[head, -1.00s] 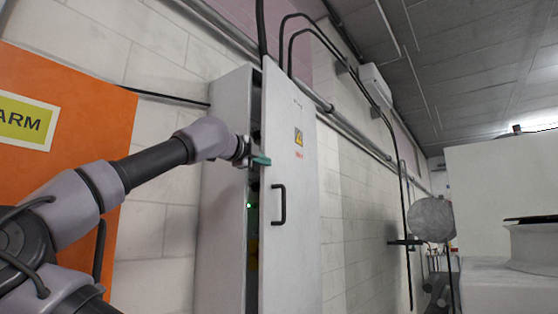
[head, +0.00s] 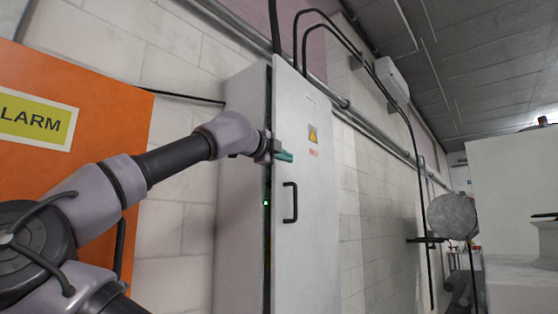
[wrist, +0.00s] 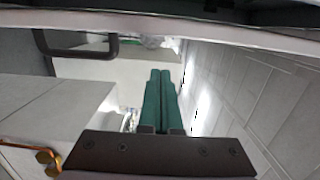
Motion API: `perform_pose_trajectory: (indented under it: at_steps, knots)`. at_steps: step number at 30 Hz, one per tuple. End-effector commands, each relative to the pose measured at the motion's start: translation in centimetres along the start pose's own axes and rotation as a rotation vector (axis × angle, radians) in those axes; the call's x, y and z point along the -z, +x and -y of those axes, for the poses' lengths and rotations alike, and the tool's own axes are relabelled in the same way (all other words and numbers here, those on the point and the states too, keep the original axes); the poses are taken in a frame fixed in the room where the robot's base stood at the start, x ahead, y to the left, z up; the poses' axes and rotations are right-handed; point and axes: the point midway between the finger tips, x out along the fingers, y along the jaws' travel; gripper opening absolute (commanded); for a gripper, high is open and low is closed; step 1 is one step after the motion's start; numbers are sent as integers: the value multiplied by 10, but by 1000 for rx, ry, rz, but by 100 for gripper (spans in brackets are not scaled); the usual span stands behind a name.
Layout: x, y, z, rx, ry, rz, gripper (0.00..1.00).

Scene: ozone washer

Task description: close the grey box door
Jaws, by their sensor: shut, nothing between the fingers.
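The grey box (head: 238,200) is a tall cabinet against the white brick wall. Its door (head: 318,235) is ajar, with a narrow dark gap along its left edge and a green light showing inside. The door has a black handle (head: 290,203) and a yellow warning label. My gripper (head: 284,156) has green fingers and is at the door's left edge, above the handle. In the wrist view my gripper (wrist: 162,98) has its fingers together and empty. The door handle (wrist: 75,42) shows at upper left there. Whether the fingers touch the door is unclear.
An orange panel (head: 90,110) with a yellow alarm sign (head: 35,118) is at the left. Black cables and pipes run along the wall above. A round grey object (head: 452,216) and white equipment (head: 515,195) stand at the right.

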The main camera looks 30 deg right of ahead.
Motion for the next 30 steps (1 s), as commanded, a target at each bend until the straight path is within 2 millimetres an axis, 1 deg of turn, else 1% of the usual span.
perform_pose_trajectory:
  at_steps: [3, 9, 15, 19, 26, 29, 30]
  knots:
    - [-18, -23, 0, 5, -6, 1, 0]
    - [-44, -55, 1, 4, -5, 1, 0]
    - [-60, -73, 0, 2, -2, 1, 0]
    - [-62, -77, 0, 0, 0, 0, 0]
    - [-61, -76, 0, -5, 4, 3, 0]
    - [-49, -68, 1, -37, 33, 25, 0]
    - [-41, -62, 1, -62, 53, 42, 0]
